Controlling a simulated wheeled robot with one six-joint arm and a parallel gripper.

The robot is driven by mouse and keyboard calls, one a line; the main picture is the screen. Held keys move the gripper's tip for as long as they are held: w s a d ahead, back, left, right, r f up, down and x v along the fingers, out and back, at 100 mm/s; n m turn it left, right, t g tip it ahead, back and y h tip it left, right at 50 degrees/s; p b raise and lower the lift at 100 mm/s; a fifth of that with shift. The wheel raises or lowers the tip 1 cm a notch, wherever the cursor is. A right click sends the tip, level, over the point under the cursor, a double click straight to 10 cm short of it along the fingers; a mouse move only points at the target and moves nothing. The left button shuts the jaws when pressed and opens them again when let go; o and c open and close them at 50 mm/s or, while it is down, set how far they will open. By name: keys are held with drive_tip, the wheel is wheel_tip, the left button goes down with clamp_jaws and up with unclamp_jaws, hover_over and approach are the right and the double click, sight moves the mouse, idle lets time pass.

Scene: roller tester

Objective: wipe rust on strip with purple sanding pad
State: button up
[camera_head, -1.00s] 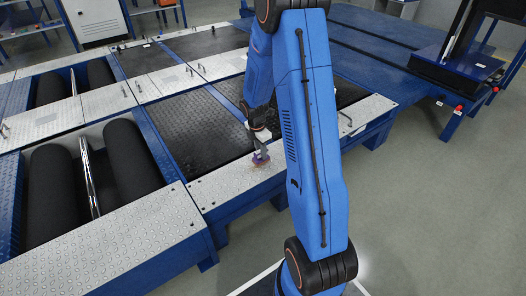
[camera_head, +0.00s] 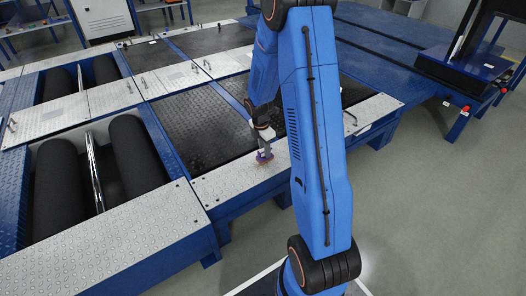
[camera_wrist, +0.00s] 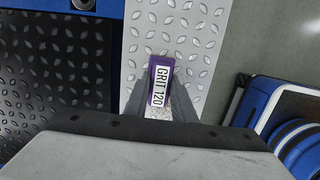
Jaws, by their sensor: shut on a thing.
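The purple sanding pad (camera_wrist: 161,81) with a white "GRIT 120" label is between my gripper's fingers (camera_wrist: 160,101) in the wrist view. My gripper is shut on it. In the head view the pad (camera_head: 264,157) is a small purple shape low over the metal strip (camera_head: 225,182), apparently touching it. The strip is pale tread plate and also shows in the wrist view (camera_wrist: 190,45). A faint brownish trace (camera_head: 261,165) seems to show at the pad's edge in the head view. The surface under the pad is hidden.
Dark tread plates (camera_head: 207,128) lie beside the strip. Black rollers (camera_head: 60,195) sit in an open bay at left. A small handle (camera_head: 350,117) stands on the plate right of my arm. Grey floor (camera_head: 415,200) is clear at right.

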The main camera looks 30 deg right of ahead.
drive_tip(key=shift+d+f, duration=0.1)
drive_tip(key=shift+d, duration=0.75)
drive_tip(key=shift+a, duration=0.15)
drive_tip(key=shift+a+r, duration=0.2)
drive_tip(key=shift+a, duration=1.25)
drive_tip(key=shift+d, duration=0.15)
drive_tip(key=shift+d+f, duration=0.15)
drive_tip(key=shift+d, duration=1.3)
drive_tip(key=shift+a, duration=0.8)
